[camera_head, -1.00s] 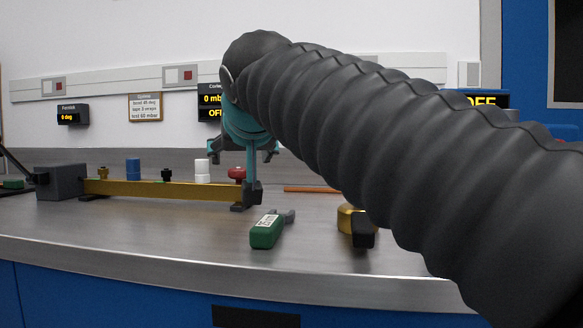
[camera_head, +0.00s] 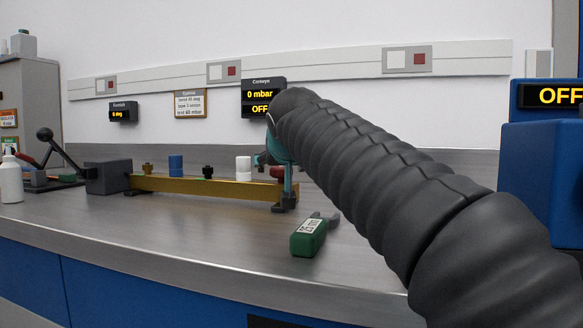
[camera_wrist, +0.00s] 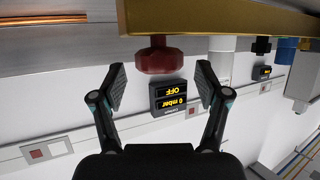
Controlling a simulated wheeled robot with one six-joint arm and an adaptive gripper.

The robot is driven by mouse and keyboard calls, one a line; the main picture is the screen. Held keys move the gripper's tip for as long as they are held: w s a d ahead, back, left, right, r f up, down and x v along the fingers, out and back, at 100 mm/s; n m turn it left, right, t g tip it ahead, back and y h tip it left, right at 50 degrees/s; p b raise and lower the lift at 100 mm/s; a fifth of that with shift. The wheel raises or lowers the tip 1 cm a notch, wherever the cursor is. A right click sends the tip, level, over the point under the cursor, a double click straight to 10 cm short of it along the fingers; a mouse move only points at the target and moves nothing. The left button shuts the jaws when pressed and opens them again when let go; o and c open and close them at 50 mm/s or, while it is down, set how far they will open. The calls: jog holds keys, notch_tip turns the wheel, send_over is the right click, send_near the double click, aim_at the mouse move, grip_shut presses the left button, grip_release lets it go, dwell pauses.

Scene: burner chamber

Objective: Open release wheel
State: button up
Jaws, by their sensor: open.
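A red wheel (camera_head: 278,172) shows behind the right end of a long yellow beam (camera_head: 205,189) in the head view, partly hidden by my arm. In the wrist view, which is upside down, the red wheel (camera_wrist: 158,57) stands out from the yellow beam (camera_wrist: 220,18). My gripper (camera_wrist: 161,83) is open and empty, its two fingers apart on the left and right of the wheel's line. No contact with the wheel shows. In the head view my gripper (camera_head: 272,158) is mostly hidden behind my dark ribbed arm.
A green-handled tool (camera_head: 309,237) lies on the bench in front of the beam. Blue (camera_head: 176,166), black (camera_head: 208,172) and white (camera_head: 243,168) fittings stand along the beam. A display (camera_head: 263,98) reads 0 mbar and OFF. A blue box (camera_head: 545,165) stands at the right.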

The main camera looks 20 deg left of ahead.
jog(key=shift+x, duration=1.15)
jog(key=c, duration=1.2)
